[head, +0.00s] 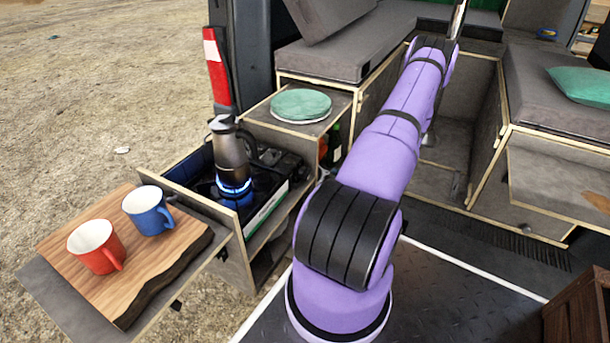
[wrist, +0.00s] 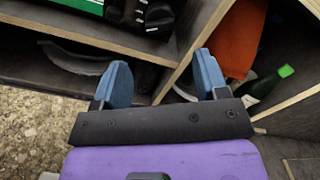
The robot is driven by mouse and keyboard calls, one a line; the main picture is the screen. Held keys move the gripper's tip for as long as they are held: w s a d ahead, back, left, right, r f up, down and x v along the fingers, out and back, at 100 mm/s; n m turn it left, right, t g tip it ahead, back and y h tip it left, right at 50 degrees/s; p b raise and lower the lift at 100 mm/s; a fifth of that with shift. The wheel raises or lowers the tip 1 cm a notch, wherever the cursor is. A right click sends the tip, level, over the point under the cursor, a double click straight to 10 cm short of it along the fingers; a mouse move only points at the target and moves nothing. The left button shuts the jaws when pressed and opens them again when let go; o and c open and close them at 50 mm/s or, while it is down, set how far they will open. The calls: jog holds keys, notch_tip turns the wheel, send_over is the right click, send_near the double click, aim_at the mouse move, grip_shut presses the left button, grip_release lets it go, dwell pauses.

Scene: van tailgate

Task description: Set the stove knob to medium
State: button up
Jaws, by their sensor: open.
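The stove (head: 265,212) is a black camping stove in the pull-out drawer, with a green and white strip along its front. A blue flame (head: 234,186) burns under a grey metal pot standing on it. In the wrist view, the stove's green strip (wrist: 62,5) and a black control knob (wrist: 158,16) show at the top edge. The knob's exact setting cannot be read. My gripper (wrist: 162,75) is open with nothing between its blue fingers. It is below the knob in the picture, apart from it. In the head view my purple arm hides the gripper.
A wooden board (head: 180,252) at the left holds a red mug (head: 95,247) and a blue mug (head: 148,211). A green-capped bottle (wrist: 266,84) and an orange item (wrist: 236,40) stand in the cubby beside my gripper.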

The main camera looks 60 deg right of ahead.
aim_at(309, 174)
jog(key=w, duration=0.9)
jog(key=shift+w+a, duration=0.35)
jog(key=shift+a, duration=0.05)
jog(key=c, duration=0.9)
